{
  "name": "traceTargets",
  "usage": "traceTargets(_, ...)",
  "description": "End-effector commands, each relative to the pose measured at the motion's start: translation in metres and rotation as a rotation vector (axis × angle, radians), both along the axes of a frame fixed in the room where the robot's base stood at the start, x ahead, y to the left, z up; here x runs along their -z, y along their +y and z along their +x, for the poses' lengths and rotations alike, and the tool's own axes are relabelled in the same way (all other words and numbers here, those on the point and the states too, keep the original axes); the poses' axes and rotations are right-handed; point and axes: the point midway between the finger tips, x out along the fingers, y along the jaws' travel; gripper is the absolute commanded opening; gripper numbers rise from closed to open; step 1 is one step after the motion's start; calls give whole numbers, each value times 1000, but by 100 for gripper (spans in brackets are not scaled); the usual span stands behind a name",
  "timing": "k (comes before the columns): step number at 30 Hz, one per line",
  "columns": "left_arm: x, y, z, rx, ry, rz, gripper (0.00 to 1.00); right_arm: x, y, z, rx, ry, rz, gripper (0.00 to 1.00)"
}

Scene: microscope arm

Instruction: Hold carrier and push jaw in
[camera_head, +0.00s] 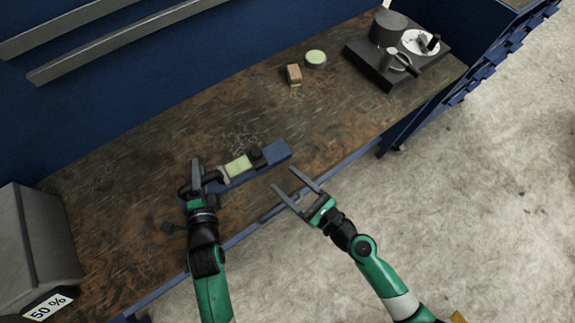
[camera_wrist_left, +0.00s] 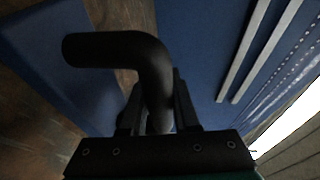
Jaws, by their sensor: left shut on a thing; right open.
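A fixture with a long blue base (camera_head: 277,152) lies on the workbench in the head view. A pale green block (camera_head: 238,167) and a black knob-like part (camera_head: 257,155) sit on it. A black bent arm (camera_head: 212,177) is at its left end. Which parts are the carrier and the jaw, I cannot tell for sure. My left gripper (camera_head: 196,168) is shut on the black bent arm, which also shows large in the left wrist view (camera_wrist_left: 120,48). My right gripper (camera_head: 284,178) is open and empty, right of the blue base near the bench's front edge.
A grey box labelled 50 % (camera_head: 50,240) stands at the left. A small brown block (camera_head: 294,74), a round pale green disc (camera_head: 316,57) and a dark appliance (camera_head: 395,50) stand toward the back right. The bench (camera_head: 190,125) behind the fixture is clear.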

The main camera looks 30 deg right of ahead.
Motion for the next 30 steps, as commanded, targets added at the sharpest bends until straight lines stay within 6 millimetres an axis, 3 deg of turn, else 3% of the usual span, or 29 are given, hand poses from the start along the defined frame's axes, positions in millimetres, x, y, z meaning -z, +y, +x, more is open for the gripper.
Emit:
traceTargets(1,0,0,0,1,0,0,0,0,0,0,0,0,0,69)
traceTargets(2,0,0,0,1,0,0,31,0,0,0,0,0,0,69)
traceTargets(6,0,0,0,0,0,0,56,0,0,0,0,0,0,69)
traceTargets(8,0,0,0,0,0,0,64,0,0,0,0,0,0,69)
traceTargets(20,-1,2,-8,0,0,0,64,0,0,0,0,0,0,69)
traceTargets(23,-3,5,-22,0,0,0,64,0,0,0,0,0,0,69)
traceTargets(30,-14,18,-74,0,0,0,64,0,0,0,0,0,0,69)
